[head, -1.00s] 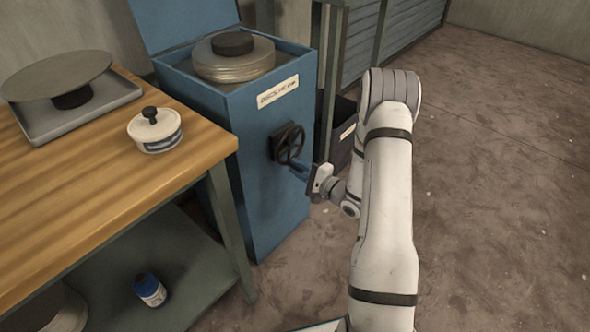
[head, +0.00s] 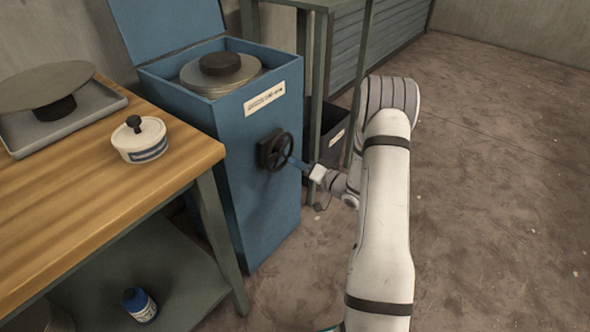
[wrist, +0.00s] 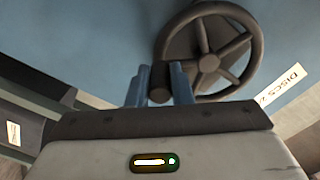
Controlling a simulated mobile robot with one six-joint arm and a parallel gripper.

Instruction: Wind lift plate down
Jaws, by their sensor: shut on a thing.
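The blue cabinet (head: 250,205) stands with its lid up. A stack of round discs (head: 215,85) with a dark hub (head: 221,64) sits inside its open top; the lift plate beneath is hidden. A dark spoked handwheel (head: 275,151) is on the cabinet's front. In the wrist view the handwheel (wrist: 208,62) fills the upper middle. My gripper (head: 291,163) is at the wheel's right side. In the wrist view its blue fingers (wrist: 160,90) are shut on the wheel's dark crank handle (wrist: 160,94).
A wooden bench (head: 110,200) on the left holds a lidded white pot (head: 139,140) and a grey tray (head: 20,130) with a disc over it. A blue bottle (head: 139,305) is on its lower shelf. A dark bin (head: 330,135) stands behind. Floor at right is clear.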

